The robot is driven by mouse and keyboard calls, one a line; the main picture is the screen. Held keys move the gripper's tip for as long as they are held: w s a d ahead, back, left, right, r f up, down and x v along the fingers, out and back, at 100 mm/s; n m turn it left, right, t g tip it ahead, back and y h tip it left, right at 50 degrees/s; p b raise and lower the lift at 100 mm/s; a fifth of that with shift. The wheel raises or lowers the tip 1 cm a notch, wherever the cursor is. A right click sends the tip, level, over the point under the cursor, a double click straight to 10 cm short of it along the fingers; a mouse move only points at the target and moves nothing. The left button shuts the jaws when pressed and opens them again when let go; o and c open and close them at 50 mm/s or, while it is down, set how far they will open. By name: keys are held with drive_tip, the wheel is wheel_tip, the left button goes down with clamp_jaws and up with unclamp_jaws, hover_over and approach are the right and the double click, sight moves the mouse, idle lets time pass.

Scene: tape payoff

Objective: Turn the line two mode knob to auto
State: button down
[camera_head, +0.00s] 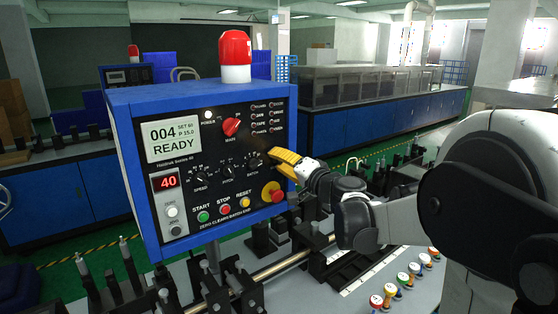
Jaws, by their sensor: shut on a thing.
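A blue control box (186,97) with a black panel stands close in front. Its screen (173,138) reads 004 and READY. My gripper (278,160), with yellow fingers, reaches in from the right and is shut at the panel's right side, just right of the batch dial (255,161). The knob between the fingers is hidden behind them, so its pointer and label cannot be read; by its place it appears to be the mode knob. A red main switch (231,127) is turned at a slant above the dials. No line number is legible.
A red stop button (272,192) sits just below my fingers. Start (203,216), stop (225,209) and reset (245,202) buttons line the lower panel. Rods and black clamps stand below the box. A second box (126,75) stands behind.

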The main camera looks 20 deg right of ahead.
idle(0.3)
drive_tip(key=c, duration=1)
unclamp_jaws()
drive_tip(key=shift+c, duration=0.2)
drive_tip(key=shift+s, duration=0.1)
drive_tip(key=s+d, duration=0.2)
drive_tip(key=s, duration=0.9)
drive_tip(key=shift+s+d, duration=0.15)
drive_tip(key=shift+s, duration=0.15)
